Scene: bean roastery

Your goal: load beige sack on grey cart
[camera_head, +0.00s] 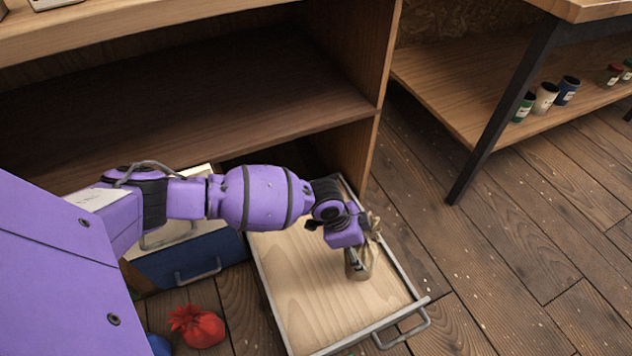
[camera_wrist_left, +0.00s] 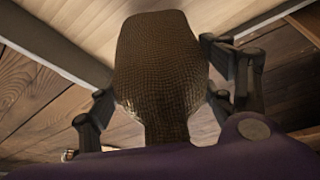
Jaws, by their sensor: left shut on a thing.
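The beige sack (camera_head: 360,264) is in my left gripper (camera_head: 362,246), over the front right part of the grey cart. The sack (camera_wrist_left: 160,72) fills the middle of the left wrist view, with fingers of the left gripper (camera_wrist_left: 165,98) on both sides of it. The left gripper is shut on the sack. The grey cart (camera_head: 300,290) has a pale wooden bed, a grey rim and a front handle. I cannot tell whether the sack touches the bed. My right gripper is not in view.
A blue cart (camera_head: 185,266) stands left of the grey cart, partly behind my arm. A red sack (camera_head: 198,327) lies on the floor in front of it. A wooden shelf unit (camera_head: 340,140) rises behind. A table with cups (camera_head: 545,98) on its lower shelf is at right. Floor to the right is clear.

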